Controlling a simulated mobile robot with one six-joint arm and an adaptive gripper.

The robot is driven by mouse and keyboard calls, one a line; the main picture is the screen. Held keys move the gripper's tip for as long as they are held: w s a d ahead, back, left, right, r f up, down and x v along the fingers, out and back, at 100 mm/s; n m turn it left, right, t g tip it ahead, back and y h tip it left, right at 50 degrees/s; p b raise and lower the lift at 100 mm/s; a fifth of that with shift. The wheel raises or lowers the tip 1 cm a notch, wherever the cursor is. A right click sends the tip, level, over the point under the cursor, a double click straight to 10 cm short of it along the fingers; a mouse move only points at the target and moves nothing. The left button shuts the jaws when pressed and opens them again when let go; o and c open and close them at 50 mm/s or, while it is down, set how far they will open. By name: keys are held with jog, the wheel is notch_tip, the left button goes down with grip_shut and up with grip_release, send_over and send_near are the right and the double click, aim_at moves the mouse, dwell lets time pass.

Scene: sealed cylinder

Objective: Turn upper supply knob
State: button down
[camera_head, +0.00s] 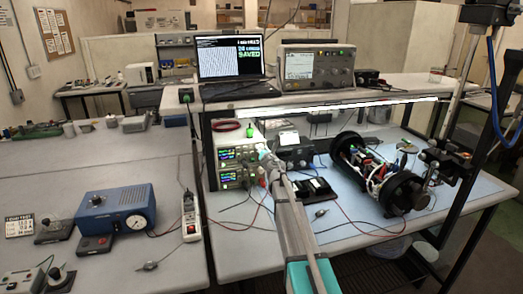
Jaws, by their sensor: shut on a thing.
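Two bench power supplies are stacked on the workbench under the shelf. The upper supply (237,154) and the lower supply (234,177) both have lit green displays. My arm reaches in from the bottom, and my gripper (267,157) is at the right side of the upper supply's front. It is shut on the upper supply knob, which my fingers hide. The knob's angle cannot be seen.
A sealed-cylinder assembly (404,192) with black end caps lies to the right on the blue mat. A black tray (303,190) sits close to the right of my arm. Cables hang below the supplies. A laptop (231,60) and an instrument (303,66) stand on the shelf above.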

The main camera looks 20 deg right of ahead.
jog(key=shift+m, duration=0.3)
jog(key=shift+m, duration=2.6)
jog(key=shift+c, duration=1.9)
grip_release()
jog(key=shift+s, duration=0.15)
jog(key=s, duration=1.1)
jog(key=shift+s, duration=0.35)
jog(key=shift+f, duration=0.1)
